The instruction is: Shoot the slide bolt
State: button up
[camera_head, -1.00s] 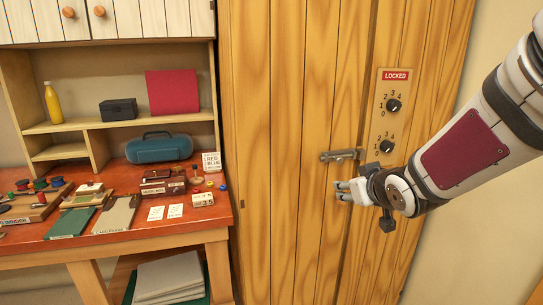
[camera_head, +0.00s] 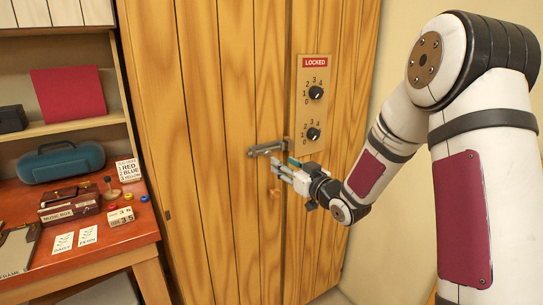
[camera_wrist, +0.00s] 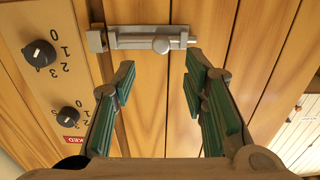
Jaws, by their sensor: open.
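The slide bolt (camera_head: 266,148) is a grey metal bolt mounted flat on the wooden cabinet door, near the panel with the dials. In the wrist view the bolt (camera_wrist: 145,38) lies across the top of the picture, with a round knob (camera_wrist: 162,44) on its bar and a bracket (camera_wrist: 97,40) at the left end. My gripper (camera_head: 281,168) is just below and in front of the bolt. In the wrist view its green-padded fingers (camera_wrist: 158,80) are spread apart, with the knob above and between the tips. Nothing is between the fingers.
A wooden panel (camera_head: 310,100) with two black dials and a red LOCKED sign (camera_head: 315,62) is right of the bolt. A wooden knob (camera_head: 274,192) sits below my gripper. A red workbench (camera_head: 110,232) with a music box (camera_head: 70,203) stands left.

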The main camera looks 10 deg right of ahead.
aim_at(269, 154)
jog(key=x, duration=0.8)
jog(key=shift+w+a, duration=0.15)
jog(key=shift+w, duration=0.05)
grip_shut()
